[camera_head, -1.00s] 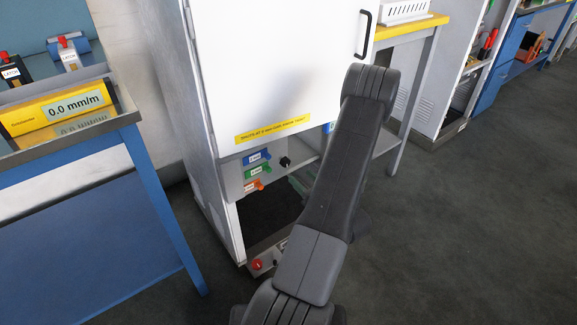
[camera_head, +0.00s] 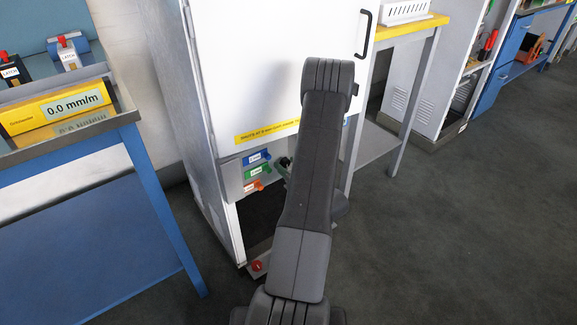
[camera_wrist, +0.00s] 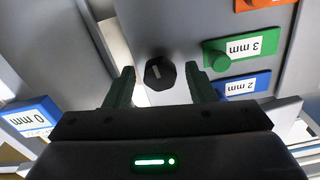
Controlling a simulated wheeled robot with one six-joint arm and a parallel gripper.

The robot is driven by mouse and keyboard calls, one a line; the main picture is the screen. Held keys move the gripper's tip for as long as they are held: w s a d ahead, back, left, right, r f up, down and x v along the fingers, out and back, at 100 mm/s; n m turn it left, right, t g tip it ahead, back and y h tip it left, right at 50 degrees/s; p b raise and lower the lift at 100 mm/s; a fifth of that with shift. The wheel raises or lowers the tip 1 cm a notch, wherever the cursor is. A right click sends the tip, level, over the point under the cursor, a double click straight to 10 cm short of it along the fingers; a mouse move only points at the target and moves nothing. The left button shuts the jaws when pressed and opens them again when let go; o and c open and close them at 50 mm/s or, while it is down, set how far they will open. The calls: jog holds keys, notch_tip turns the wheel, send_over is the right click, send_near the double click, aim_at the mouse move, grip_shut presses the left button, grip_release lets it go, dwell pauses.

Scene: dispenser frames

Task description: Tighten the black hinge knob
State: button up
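The black hinge knob (camera_wrist: 158,73) shows in the wrist view with a pale mark on its face. It sits on the grey panel under the white cabinet door (camera_head: 265,60). My gripper (camera_wrist: 160,69) is open, with its two green fingers on either side of the knob in the picture. Gaps show between knob and fingers, and I cannot tell whether the tips reach its depth. In the head view the knob (camera_head: 284,162) is a small dark spot beside my arm, which hides most of the gripper.
Close to the right finger are a green "3 mm" knob (camera_wrist: 217,56) and a blue "2 mm" tag (camera_wrist: 243,86). An orange tag (camera_wrist: 255,4) is at the top. A blue bench (camera_head: 150,185) with a yellow gauge (camera_head: 60,113) stands left.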

jog(key=c, duration=0.8)
jog(key=shift+m, duration=0.7)
jog(key=o, duration=0.9)
jog(key=shift+o, duration=0.2)
jog(key=v, duration=1.3)
jog(key=shift+s+d+p, duration=0.25)
jog(key=shift+s+p, duration=0.1)
jog(key=shift+p, duration=0.05)
jog(key=shift+w, duration=0.15)
jog(key=b+x, duration=0.1)
jog(key=x, duration=1.2)
jog(key=shift+w+a, duration=0.2)
jog(key=shift+a, duration=0.05)
